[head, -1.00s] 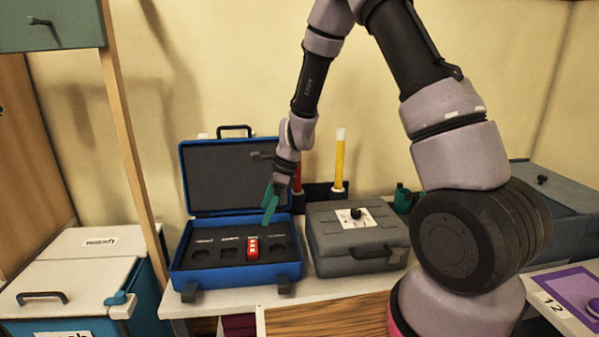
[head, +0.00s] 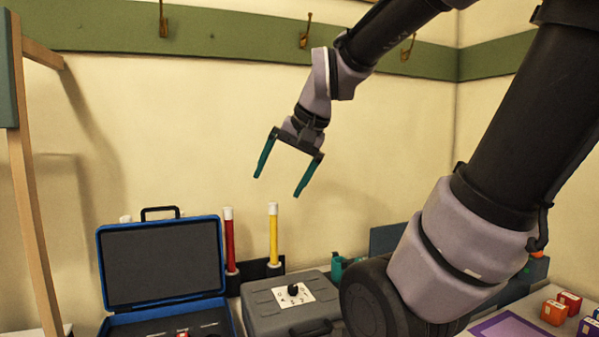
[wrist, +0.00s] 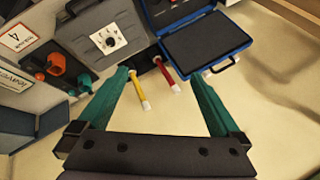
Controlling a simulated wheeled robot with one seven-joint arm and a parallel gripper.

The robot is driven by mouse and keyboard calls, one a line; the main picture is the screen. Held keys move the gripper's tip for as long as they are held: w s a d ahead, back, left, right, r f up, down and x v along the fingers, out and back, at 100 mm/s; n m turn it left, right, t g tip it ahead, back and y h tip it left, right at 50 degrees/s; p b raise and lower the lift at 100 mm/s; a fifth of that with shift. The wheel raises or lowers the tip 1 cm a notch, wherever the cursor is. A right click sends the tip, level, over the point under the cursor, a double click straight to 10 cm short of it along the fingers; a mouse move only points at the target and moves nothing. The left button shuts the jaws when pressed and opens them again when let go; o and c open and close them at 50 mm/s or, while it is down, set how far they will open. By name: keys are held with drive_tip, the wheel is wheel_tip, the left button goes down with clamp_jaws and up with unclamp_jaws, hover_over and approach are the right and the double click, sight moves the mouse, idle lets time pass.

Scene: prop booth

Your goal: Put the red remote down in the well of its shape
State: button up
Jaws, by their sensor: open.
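The blue case (head: 100,243) stands open on the table at the lower left of the head view, its lid upright. Only the top of its dark foam insert (head: 160,328) shows, cut off by the frame's lower edge. A small red bit of the remote (head: 182,334) shows in the insert at that edge; how it sits in its well cannot be told now. My gripper (head: 278,185) is open and empty, high above and to the right of the case, in front of the wall. The wrist view also shows the case's lid (wrist: 205,45), beyond my open fingers.
A grey case (head: 262,302) with a dial stands right of the blue one. A red tube (head: 229,240) and a yellow tube (head: 273,235) stand upright behind them. Hooks (head: 305,32) line a green rail above. Several small boxes (head: 554,312) sit at far right.

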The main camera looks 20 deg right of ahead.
drive_tip(key=shift+n+t+h, duration=0.4)
drive_tip(key=shift+n+t, duration=0.1)
drive_tip(key=shift+n, duration=0.3)
drive_tip(key=s+d, duration=0.1)
drive_tip(key=s, duration=0.1)
drive_tip(key=s+d+r, duration=0.1)
drive_tip(key=s, duration=0.1)
drive_tip(key=shift+d+r, duration=0.2)
